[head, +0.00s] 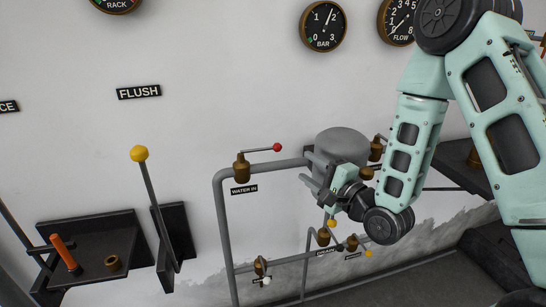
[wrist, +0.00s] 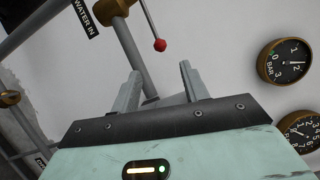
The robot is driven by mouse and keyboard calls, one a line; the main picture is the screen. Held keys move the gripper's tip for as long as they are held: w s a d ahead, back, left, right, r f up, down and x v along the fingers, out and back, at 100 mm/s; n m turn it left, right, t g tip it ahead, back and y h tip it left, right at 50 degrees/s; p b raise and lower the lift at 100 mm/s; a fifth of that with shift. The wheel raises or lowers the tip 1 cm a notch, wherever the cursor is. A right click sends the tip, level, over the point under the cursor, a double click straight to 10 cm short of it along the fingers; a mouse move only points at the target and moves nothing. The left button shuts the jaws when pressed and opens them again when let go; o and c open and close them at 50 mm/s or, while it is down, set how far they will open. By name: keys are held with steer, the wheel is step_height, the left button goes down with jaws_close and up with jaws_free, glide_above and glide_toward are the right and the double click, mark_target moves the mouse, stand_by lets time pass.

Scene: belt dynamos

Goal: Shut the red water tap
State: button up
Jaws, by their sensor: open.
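The red water tap is a brass valve body (head: 242,168) on a grey pipe above the WATER IN label in the head view. Its thin lever points right, nearly level, and ends in a red knob (head: 277,147). In the wrist view the red knob (wrist: 160,45) shows just beyond the fingertips, roughly between them, and the brass body (wrist: 115,7) is cut by the top edge. My gripper (head: 307,168) is open and empty, to the right of the knob and slightly lower in the head view. Its two fingers (wrist: 158,72) stand apart in the wrist view, with no visible contact.
A grey cylinder (head: 342,143) stands behind my gripper. Lower pipes carry other brass taps, including a DRAIN tap (head: 323,237) and one with a white knob (head: 266,281). A yellow-knobbed FLUSH lever (head: 140,154) stands left. The BAR gauge (head: 323,26) hangs above.

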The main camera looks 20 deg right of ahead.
mark_target(278, 148)
steer(key=x, duration=1.3)
steer(key=shift+w+r, duration=0.1)
steer(key=shift+p+x, duration=0.35)
steer(key=shift+x, duration=0.45)
steer(key=shift+c, duration=0.4)
jaws_close()
